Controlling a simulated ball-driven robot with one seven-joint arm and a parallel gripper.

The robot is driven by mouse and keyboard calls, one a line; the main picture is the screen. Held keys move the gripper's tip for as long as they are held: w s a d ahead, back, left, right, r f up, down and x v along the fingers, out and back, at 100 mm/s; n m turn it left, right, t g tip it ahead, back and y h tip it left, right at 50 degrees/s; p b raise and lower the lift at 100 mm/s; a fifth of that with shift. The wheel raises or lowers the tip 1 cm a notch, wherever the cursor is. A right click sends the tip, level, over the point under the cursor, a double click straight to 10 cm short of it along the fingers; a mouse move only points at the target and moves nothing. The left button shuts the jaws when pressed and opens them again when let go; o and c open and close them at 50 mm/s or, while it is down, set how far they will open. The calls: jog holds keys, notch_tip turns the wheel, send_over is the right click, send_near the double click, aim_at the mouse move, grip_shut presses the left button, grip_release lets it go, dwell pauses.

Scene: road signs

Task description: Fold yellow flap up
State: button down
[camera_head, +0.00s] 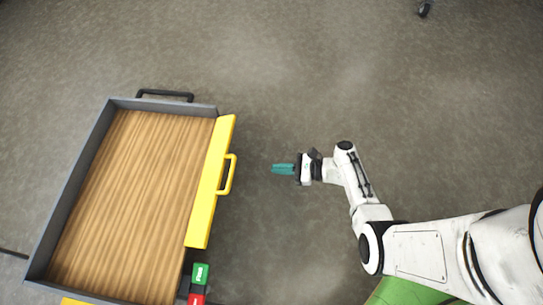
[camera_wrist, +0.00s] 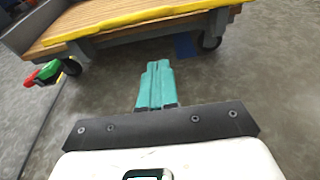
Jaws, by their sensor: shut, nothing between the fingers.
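The yellow flap (camera_head: 211,185) runs along the right side of a wooden-decked cart, with a yellow handle (camera_head: 230,175) on its outer face. In the wrist view the flap (camera_wrist: 130,20) shows as a yellow strip across the top, at the edge of the deck. My gripper (camera_head: 275,169) has teal fingers that are shut and empty. It points left toward the handle, with a clear gap between them. In the wrist view my gripper (camera_wrist: 158,66) is below and apart from the flap.
The cart's grey wall (camera_head: 70,180) rims the wooden deck (camera_head: 135,200). A black handle (camera_head: 165,94) is at its far end. Green (camera_head: 200,273) and red (camera_head: 197,298) buttons sit at its near right corner. A caster wheel (camera_wrist: 210,40) stands under the deck. Grey floor around my gripper is clear.

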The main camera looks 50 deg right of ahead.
jog(key=w+a+b, duration=0.3)
jog(key=w+a, duration=0.3)
jog(key=w, duration=0.3)
jog(key=shift+a, duration=0.4)
jog(key=shift+r, duration=0.15)
jog(key=shift+w+a+r+p, duration=0.15)
jog(key=shift+r+p, duration=0.2)
jog(key=shift+p, duration=0.55)
